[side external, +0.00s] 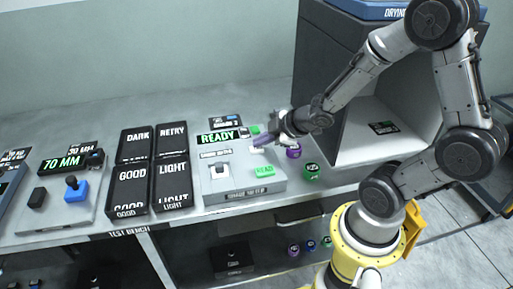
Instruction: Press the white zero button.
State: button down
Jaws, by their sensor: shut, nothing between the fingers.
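The grey test instrument (210,190) sits on the bench with a lit green "READY" display (219,136). A small white patch (254,150), perhaps the white zero button, shows just beneath my gripper's tip and is partly hidden; I cannot read a label on it. My gripper (264,141) is shut and empty, reaching from the right over the instrument's upper right part. I cannot tell whether it touches the white patch. A green "READ" button (265,171) lies below it, and a white fixture with a dark top (219,172) lies to the left.
Black bins (130,165) labelled DARK, RETRY, GOOD and LIGHT stand left of the instrument. Farther left is a device with a "70 MM" display (62,163) and a blue knob (75,188). A purple spool (293,151) and a green spool (312,172) stand right, before a grey open cabinet (306,75).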

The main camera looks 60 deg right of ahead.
jog(key=shift+r, duration=0.6)
jog(key=shift+r, duration=2.5)
jog(key=shift+a, duration=0.1)
jog(key=a+r+t, duration=0.2)
jog(key=a+r, duration=0.1)
jog(key=r, duration=0.4)
notch_tip(320, 180, up, 5)
jog(key=m+h, duration=0.2)
jog(key=m, duration=0.1)
send_over(260, 149)
jog(key=s+a, duration=0.2)
jog(key=a, duration=0.1)
jog(key=s+a+f+m+g+y, duration=0.1)
jog(key=s+a+f+m+g, duration=0.1)
jog(key=s, duration=0.5)
jog(key=s+a+f+m+g+y, duration=0.1)
jog(key=s+a+m+g, duration=0.1)
jog(key=s, duration=0.6)
jog(key=shift+s+a+f+m+g, duration=0.2)
jog(key=shift+a+f+m+g, duration=0.2)
jog(key=shift+m+g, duration=0.35)
